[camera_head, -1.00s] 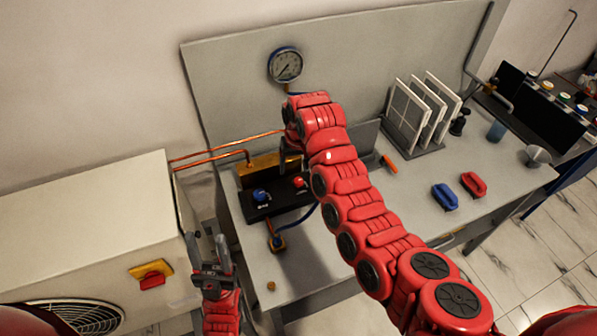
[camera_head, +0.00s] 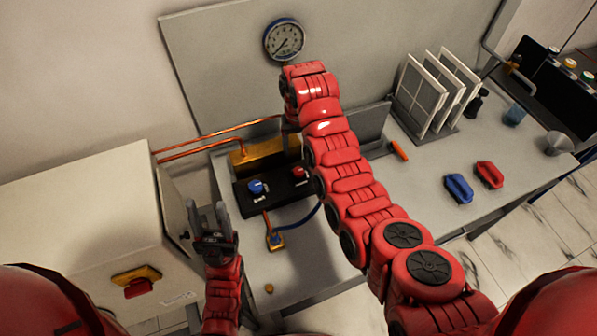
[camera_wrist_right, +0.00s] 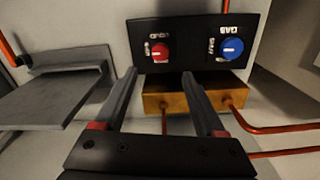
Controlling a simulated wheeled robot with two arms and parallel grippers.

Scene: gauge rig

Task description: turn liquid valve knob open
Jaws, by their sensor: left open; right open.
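The valve panel (camera_head: 268,200) is a black block with a blue knob (camera_head: 256,187) on the left and a red knob (camera_head: 298,172) on the right. In the right wrist view it appears upside down, with the red knob (camera_wrist_right: 159,52) left and the blue knob (camera_wrist_right: 231,48) right. In the head view my right arm hides this gripper. My left gripper (camera_head: 208,208) is open and empty, left of the panel.
A brass block (camera_head: 255,153) with copper pipes (camera_head: 215,136) sits behind the panel. A round gauge (camera_head: 284,40) hangs on the backboard. Blue (camera_head: 458,188) and red (camera_head: 489,174) clamp-like items lie at right. A white box unit (camera_head: 75,215) stands at left.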

